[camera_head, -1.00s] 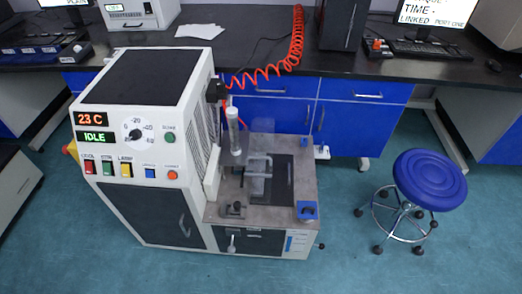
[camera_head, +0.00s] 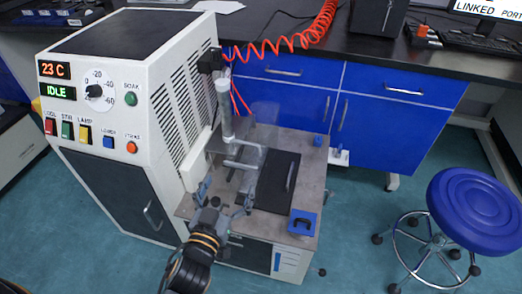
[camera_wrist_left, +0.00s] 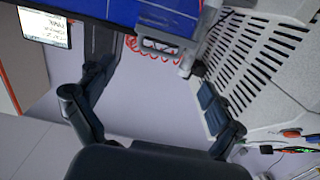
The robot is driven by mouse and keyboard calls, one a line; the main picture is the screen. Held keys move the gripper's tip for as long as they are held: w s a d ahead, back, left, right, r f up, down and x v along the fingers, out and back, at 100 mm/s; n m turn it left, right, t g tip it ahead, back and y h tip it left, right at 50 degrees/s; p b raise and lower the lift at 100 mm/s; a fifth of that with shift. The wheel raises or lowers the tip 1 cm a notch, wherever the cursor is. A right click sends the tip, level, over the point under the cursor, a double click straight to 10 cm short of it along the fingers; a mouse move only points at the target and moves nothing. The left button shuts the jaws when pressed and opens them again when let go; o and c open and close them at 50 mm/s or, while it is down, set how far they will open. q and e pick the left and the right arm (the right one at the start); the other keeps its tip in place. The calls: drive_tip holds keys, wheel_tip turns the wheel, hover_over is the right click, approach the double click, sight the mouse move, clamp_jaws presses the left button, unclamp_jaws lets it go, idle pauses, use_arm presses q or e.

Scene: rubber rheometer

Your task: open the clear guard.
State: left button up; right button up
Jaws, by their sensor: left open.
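The clear guard (camera_head: 264,118) is a see-through panel, hard to make out, standing over the grey deck of the rheometer. A pale U-shaped handle (camera_head: 246,156) shows at it, below the upright clear cylinder. My left gripper (camera_head: 224,194) is in front of the handle, over the front left of the deck, with its fingers apart and nothing between them. In the left wrist view my open gripper (camera_wrist_left: 155,85) has a grey bar (camera_wrist_left: 168,40), probably the handle, ahead between and beyond its fingertips. Contact does not show. My right gripper is out of view.
The white cabinet (camera_head: 120,100) with vents and buttons stands close on the left. A blue-topped block (camera_head: 303,222) sits at the deck's front right corner. A red coiled hose (camera_head: 290,42) hangs behind. A blue stool (camera_head: 478,208) stands to the right, on open floor.

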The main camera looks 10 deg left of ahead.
sight(245, 144)
use_arm(q)
drive_tip(key=w, duration=0.4)
drive_tip(key=w+r, duration=0.1)
drive_tip(key=w, duration=0.7)
drive_tip(key=shift+w+d+r+b, duration=0.15)
drive_tip(key=shift+w+b, duration=0.05)
drive_tip(key=shift+b, duration=0.1)
drive_tip(key=shift+w, duration=0.7)
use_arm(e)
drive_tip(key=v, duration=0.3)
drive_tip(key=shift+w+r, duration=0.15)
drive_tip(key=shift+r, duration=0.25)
use_arm(q)
drive_tip(key=shift+c, duration=0.5)
drive_tip(key=c, duration=1.3)
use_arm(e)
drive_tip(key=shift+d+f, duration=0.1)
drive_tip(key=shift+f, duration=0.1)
use_arm(q)
drive_tip(key=shift+r, duration=0.15)
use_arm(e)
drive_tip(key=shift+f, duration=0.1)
